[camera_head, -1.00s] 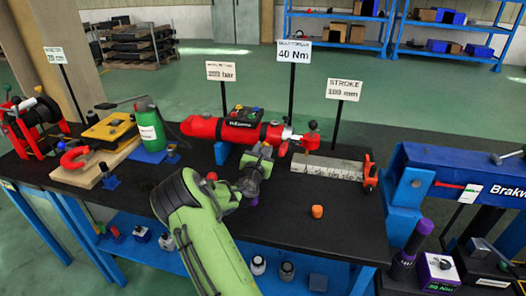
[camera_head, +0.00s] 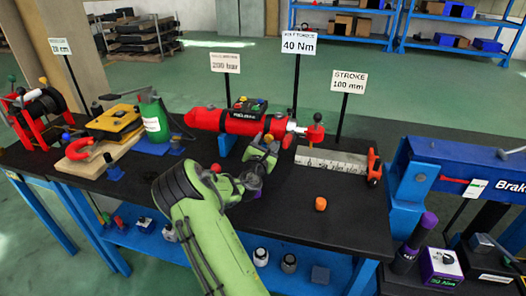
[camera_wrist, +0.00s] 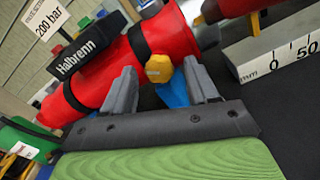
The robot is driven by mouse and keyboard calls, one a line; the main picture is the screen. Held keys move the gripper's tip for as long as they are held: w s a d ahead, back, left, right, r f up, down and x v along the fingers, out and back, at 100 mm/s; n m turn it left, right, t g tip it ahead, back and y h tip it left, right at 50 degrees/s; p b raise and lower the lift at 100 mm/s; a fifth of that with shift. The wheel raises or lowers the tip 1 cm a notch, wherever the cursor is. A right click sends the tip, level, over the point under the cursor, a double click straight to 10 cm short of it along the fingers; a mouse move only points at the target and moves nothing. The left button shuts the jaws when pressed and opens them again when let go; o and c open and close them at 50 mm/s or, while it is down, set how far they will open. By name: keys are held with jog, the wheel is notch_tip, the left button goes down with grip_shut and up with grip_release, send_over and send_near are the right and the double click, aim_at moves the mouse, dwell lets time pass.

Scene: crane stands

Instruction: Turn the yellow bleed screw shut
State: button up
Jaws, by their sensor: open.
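The yellow bleed screw (camera_wrist: 159,68) is a small rounded knob on the near side of the red cylinder (camera_wrist: 105,75), marked Halbrenn. In the wrist view the knob lies between and just beyond the two fingers of my gripper (camera_wrist: 160,86), with a visible gap to each finger. My gripper is open and holds nothing. In the head view my gripper (camera_head: 264,150) is at the near side of the red cylinder (camera_head: 205,119), towards its right end. My gripper and wrist largely hide the screw there.
A grey ruler block (camera_head: 330,160) lies right of the cylinder. An orange knob (camera_head: 320,204) sits on the black bench top (camera_head: 285,215). Sign posts rise behind. The bench front is mostly clear.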

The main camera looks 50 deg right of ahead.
jog(key=b+v, duration=0.1)
jog(key=v, duration=1.4)
